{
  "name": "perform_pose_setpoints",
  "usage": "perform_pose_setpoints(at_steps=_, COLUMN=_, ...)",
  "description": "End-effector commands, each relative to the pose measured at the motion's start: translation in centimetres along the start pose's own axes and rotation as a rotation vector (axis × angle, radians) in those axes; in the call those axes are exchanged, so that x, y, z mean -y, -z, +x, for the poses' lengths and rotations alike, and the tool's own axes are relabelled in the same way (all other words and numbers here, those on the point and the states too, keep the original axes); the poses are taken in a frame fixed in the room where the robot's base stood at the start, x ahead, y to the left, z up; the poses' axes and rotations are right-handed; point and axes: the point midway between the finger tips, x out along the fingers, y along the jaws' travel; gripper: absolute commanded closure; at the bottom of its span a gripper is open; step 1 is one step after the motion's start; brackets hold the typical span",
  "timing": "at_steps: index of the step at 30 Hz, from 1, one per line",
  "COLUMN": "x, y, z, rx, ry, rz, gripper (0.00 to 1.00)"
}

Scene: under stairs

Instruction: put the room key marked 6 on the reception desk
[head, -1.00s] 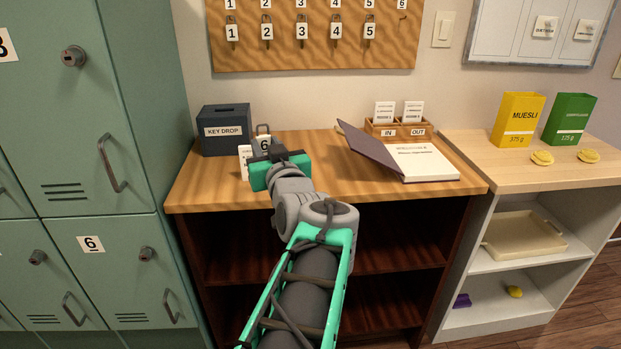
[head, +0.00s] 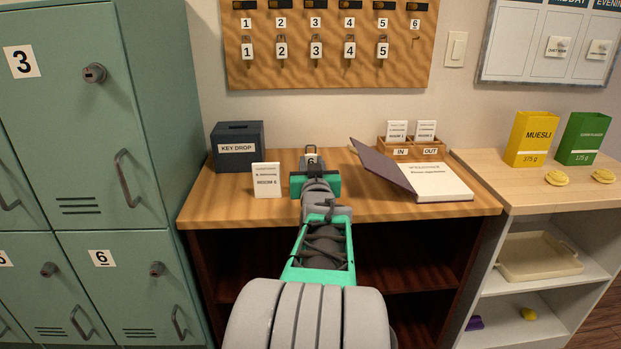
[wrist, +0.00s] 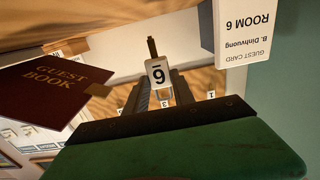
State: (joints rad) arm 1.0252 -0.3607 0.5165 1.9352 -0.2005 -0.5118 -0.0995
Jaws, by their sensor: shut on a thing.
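The room key marked 6 (head: 311,160) has a white tag with a dark top part. It also shows in the wrist view (wrist: 158,74), upside down between the fingers. My gripper (head: 314,174) is shut on the key and stands over the reception desk (head: 235,200), near its middle. Whether the key touches the desk top is hidden by the gripper in the head view.
A guest card for room 6 (head: 266,180) stands left of my gripper, with the key drop box (head: 238,158) behind it. The open guest book (head: 440,182) and in/out tray (head: 401,152) are to the right. The key board (head: 330,70) hangs behind. Desk front left is clear.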

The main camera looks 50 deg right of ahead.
Motion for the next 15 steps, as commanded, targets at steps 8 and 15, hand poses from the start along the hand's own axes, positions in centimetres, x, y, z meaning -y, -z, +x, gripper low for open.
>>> perform_pose_setpoints(at_steps=8, x=0.2, y=-3.8, z=1.0, rx=0.002, ry=-0.001, rz=0.001, gripper=1.00)
perform_pose_setpoints(at_steps=15, x=0.2, y=-4.1, z=0.9, rx=-0.002, ry=0.000, rz=0.000, gripper=1.00)
